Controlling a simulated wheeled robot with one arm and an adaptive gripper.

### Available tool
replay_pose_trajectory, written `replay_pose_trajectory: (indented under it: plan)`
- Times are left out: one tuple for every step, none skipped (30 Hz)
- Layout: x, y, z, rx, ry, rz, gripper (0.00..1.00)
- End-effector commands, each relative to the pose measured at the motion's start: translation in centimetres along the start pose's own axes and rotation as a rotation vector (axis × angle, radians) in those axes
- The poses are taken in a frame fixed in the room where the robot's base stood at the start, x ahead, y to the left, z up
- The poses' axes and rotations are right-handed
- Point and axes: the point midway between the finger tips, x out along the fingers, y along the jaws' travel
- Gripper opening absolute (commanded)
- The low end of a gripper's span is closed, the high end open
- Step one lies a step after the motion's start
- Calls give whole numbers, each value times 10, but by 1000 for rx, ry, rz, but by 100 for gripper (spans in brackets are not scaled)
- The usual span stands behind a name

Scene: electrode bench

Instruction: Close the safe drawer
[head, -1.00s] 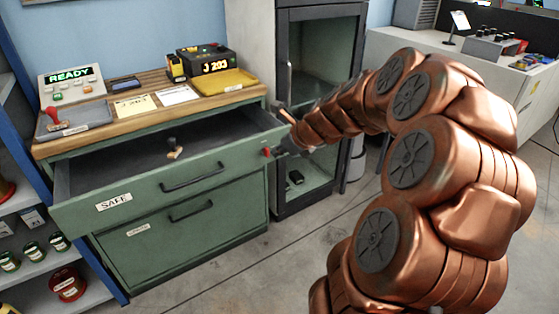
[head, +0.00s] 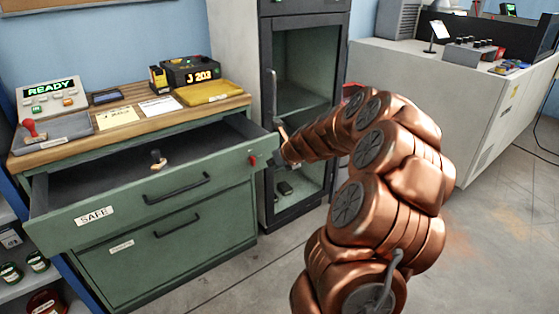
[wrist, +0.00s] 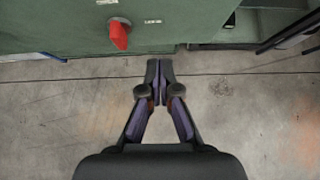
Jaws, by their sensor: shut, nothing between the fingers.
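The safe drawer (head: 125,208) is the green top drawer labelled SAFE, pulled well out of its cabinet. A dark bar handle (head: 177,188) is on its front. A small stamp-like item (head: 158,160) stands inside it. A red knob (head: 253,160) is at the right end of the drawer front; it also shows in the wrist view (wrist: 119,35). My gripper (wrist: 159,64) is shut and empty, its fingertips over bare floor just below and right of the knob in the wrist view. In the head view it is mostly hidden by my arm, beside the drawer's right end.
A lower drawer (head: 170,245) is closed. The wooden top (head: 60,152) bears a READY console (head: 54,95), a yellow tray (head: 207,93) and a J 203 device (head: 190,73). An open dark cabinet (head: 305,110) stands right of the drawers. Floor in front is clear.

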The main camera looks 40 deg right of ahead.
Motion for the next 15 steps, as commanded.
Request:
replay_pose_trajectory:
  plan:
    - [8,1,2,-1,2,1,0]
    - [10,1,6,-1,2,2,0]
    - [14,0,10,-2,1,1,0]
    - [16,0,13,-2,0,0,0]
    - [18,0,15,-2,-1,0,0]
    - [20,0,18,-1,-1,0,0]
    - [22,0,20,-1,-1,0,0]
    - [24,0,21,-1,-1,0,0]
    - [26,0,22,-1,0,1,0]
    - [27,1,23,-1,0,1,0]
    - [28,1,24,0,0,1,0]
    - [29,1,25,0,0,1,0]
    - [30,1,26,0,1,2,0]
    - [30,1,26,0,1,1,0]
    - [30,1,26,0,1,1,0]
